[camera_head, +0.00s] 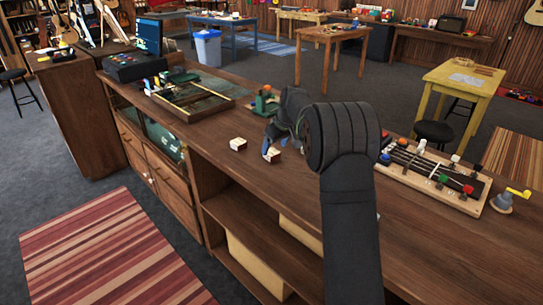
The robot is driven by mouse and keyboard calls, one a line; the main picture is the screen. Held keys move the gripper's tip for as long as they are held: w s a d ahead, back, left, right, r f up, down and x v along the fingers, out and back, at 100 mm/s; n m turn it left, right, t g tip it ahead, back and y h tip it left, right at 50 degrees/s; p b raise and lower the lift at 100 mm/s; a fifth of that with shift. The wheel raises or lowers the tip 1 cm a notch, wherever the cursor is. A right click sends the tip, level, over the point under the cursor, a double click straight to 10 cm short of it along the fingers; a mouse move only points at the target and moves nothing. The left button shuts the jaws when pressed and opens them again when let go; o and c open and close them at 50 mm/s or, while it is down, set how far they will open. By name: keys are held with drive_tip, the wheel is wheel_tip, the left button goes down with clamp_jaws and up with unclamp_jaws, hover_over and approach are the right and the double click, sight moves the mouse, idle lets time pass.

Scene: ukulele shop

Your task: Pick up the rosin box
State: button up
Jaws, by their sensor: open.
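Two small pale boxes with dark reddish sides lie on the wooden counter (225,118). One small box (238,144) is on the left and stands clear of my arm. The other small box (272,155) is just to its right, at the fingertips of my gripper (270,143). I cannot tell which of them is the rosin box, as no label is readable. My gripper is open and low over the counter, partly hidden behind my own wrist. I cannot tell whether its fingers touch or surround the right box.
A green item (264,103) stands behind my gripper. A board with strings and coloured pieces (430,172) lies right of my arm, beside a grey weight-like object (502,203).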

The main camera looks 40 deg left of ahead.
sight(272, 152)
drive_tip(key=x, duration=0.4)
drive_tip(key=shift+w+a, duration=0.15)
drive_tip(key=shift+a, duration=0.05)
drive_tip(key=c, duration=1.1)
drive_tip(key=shift+o, duration=0.2)
drive_tip(key=shift+r, duration=0.1)
wheel_tip(272, 152, up, 4)
drive_tip(key=shift+r, duration=0.1)
drive_tip(key=w+d+r, duration=0.4)
drive_tip(key=d+r, duration=0.2)
drive_tip(key=d, duration=0.5)
drive_tip(key=shift+w+r, duration=0.2)
drive_tip(key=shift+r, duration=0.1)
